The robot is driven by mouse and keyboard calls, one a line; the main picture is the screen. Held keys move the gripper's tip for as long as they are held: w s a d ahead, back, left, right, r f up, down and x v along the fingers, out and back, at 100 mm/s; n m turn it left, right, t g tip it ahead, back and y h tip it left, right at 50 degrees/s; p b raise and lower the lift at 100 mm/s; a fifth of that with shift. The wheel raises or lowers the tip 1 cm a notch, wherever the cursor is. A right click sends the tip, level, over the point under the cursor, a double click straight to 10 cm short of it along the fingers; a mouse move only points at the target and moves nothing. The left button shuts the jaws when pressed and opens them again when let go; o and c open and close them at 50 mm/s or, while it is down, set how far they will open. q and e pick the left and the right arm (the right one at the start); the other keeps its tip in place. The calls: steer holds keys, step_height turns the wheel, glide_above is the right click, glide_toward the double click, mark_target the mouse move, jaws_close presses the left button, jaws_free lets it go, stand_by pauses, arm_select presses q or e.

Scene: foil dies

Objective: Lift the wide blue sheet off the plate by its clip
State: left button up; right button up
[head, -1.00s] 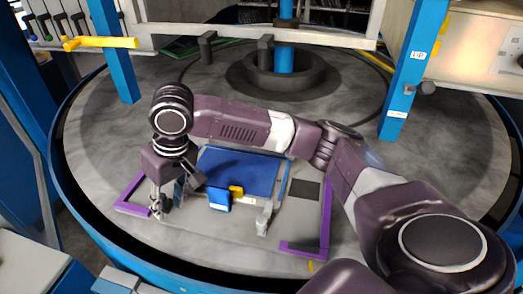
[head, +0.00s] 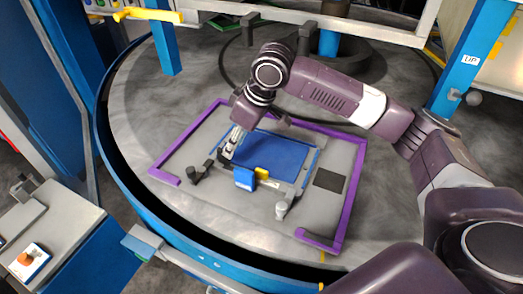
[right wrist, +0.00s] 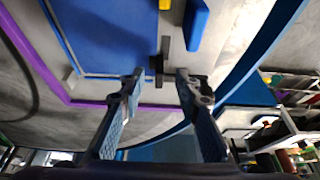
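The wide blue sheet (head: 268,155) lies flat on the grey plate (head: 205,147), which has purple edging. My right gripper (head: 226,156) is over the sheet's left edge, pointing down. In the right wrist view its fingers (right wrist: 160,80) are apart, with a small dark piece and a grey bar (right wrist: 165,44) beside the sheet (right wrist: 110,35) just beyond the tips. I cannot tell whether this dark piece is the clip, or whether the fingers touch it. A blue block (head: 244,179) with a yellow part (head: 262,173) stands at the sheet's front edge. My left gripper is not in view.
A dark clamp-like fixture (head: 201,172) stands on the plate left of the sheet, and a pale one (head: 284,206) at the front. A black square (head: 329,180) lies at the right. Blue posts (head: 166,47) and a crossbar stand behind. The round table around the plate is mostly bare.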

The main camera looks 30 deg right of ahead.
steer(key=p+x, duration=0.2)
steer(key=x, duration=0.2)
steer(key=shift+w+a+f, duration=0.1)
steer(key=shift+w+f, duration=0.15)
steer(key=shift+w+a+f, duration=0.1)
steer(key=shift+a+f, duration=0.05)
steer(key=shift+f, duration=0.25)
jaws_close()
